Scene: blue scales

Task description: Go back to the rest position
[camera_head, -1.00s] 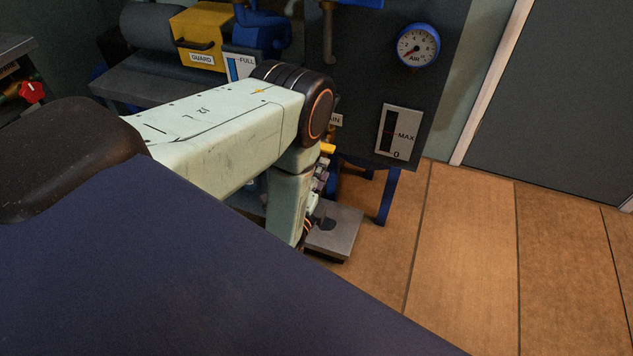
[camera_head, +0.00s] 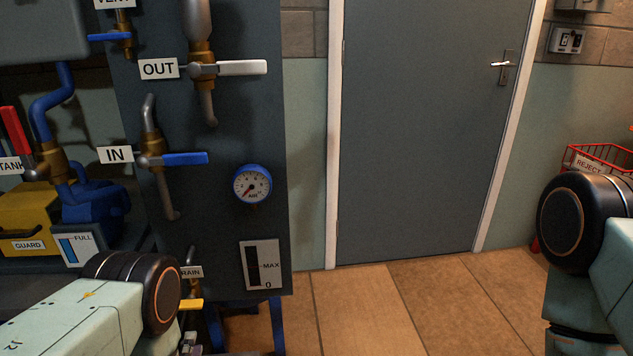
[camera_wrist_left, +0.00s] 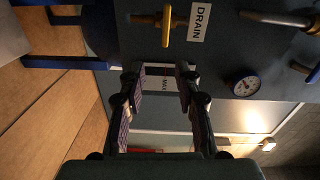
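My left arm (camera_head: 110,315) enters the head view at the lower left; its gripper is mostly below the frame. In the left wrist view the left gripper (camera_wrist_left: 162,80) has its two fingers apart, with nothing visible between them except the dark panel and its MAX label behind. My right arm (camera_head: 585,235) shows at the right edge of the head view; its gripper is out of frame.
A dark panel (camera_head: 225,130) at the left carries the white OUT handle (camera_head: 242,67), blue IN handle (camera_head: 185,159), yellow DRAIN handle (camera_head: 188,304) and an AIR gauge (camera_head: 252,184). A grey door (camera_head: 420,130) and red REJECT basket (camera_head: 600,155) stand beyond clear floor (camera_head: 370,310).

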